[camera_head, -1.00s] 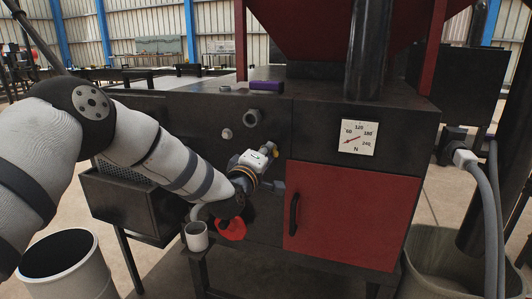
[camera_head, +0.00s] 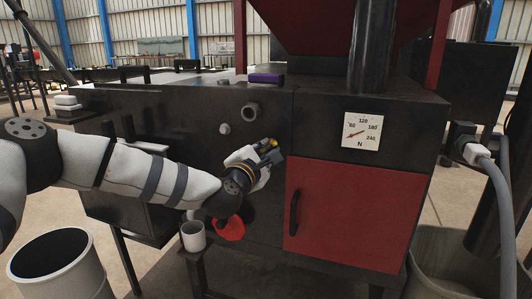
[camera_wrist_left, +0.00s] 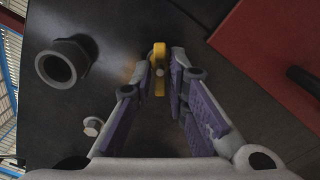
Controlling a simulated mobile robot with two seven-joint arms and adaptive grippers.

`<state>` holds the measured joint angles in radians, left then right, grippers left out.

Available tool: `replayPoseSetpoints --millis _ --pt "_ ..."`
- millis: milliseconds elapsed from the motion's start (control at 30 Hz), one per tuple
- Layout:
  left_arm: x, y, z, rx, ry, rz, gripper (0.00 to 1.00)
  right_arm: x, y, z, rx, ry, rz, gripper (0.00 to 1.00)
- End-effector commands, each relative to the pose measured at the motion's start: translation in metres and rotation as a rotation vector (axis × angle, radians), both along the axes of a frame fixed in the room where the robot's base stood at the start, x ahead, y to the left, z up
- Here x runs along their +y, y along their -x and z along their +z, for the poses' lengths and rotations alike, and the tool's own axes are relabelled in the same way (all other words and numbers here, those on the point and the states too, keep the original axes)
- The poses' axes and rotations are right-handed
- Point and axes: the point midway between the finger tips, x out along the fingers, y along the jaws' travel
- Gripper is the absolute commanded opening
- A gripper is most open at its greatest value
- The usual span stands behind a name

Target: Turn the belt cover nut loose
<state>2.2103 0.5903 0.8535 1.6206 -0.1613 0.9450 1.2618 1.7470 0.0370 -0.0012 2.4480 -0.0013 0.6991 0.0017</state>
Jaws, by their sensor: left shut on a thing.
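The belt cover nut is a small yellow bar-shaped piece (camera_head: 271,143) on the black front of the machine, left of the red door. In the left wrist view the yellow nut (camera_wrist_left: 159,84) lies between the fingertips, with a small round pin end at its middle. My left gripper (camera_head: 264,156) is shut on it; the wrist view shows the two purple-padded fingers (camera_wrist_left: 161,68) converging at its sides. The fingers partly hide the nut in the head view. My right gripper is not in view.
A black pipe stub (camera_head: 251,111) and a bolt head (camera_head: 225,128) stick out near the nut. Below my left wrist are a red part (camera_head: 231,229) and a white cup (camera_head: 193,236). The red door (camera_head: 352,215) and force gauge (camera_head: 361,131) are to the right.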

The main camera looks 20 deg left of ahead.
Motion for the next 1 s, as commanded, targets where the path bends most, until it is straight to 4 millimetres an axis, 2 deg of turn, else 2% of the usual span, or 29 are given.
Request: replayPoseSetpoints --millis 400,1000 --pt "-0.002 0.000 -0.001 0.007 0.239 -0.003 0.00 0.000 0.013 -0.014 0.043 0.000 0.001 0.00" --pt "-0.002 0.000 0.003 0.005 0.301 -0.002 0.00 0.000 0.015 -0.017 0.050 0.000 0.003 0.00"
